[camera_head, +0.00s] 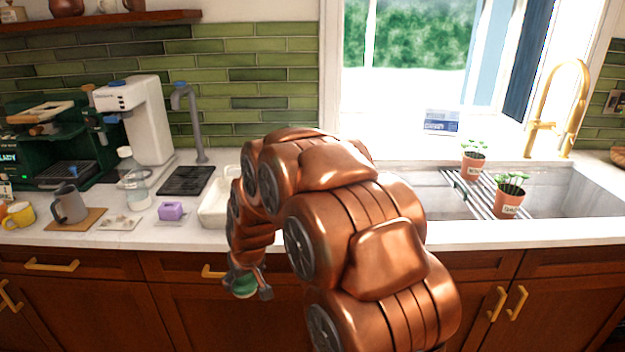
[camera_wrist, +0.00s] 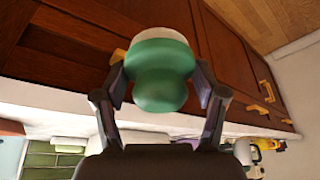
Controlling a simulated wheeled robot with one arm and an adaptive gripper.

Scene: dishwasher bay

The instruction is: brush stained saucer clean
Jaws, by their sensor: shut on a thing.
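My gripper (camera_head: 246,284) hangs in front of the cabinet fronts, below the counter's front edge. It is shut on a rounded green brush (camera_wrist: 161,76) with a pale band at its far end; the bristles are not clearly seen. The brush also shows in the head view (camera_head: 243,287), partly hidden by the fingers. I cannot make out a stained saucer for certain. A flat, pale, brown-spotted piece (camera_head: 120,223) lies on the counter at left, too small to identify. My arm hides part of the counter and a white basin (camera_head: 213,205).
A dark drying pad (camera_head: 186,181) lies below a grey tap. Potted plants (camera_head: 509,202) stand on a rack over the right sink.

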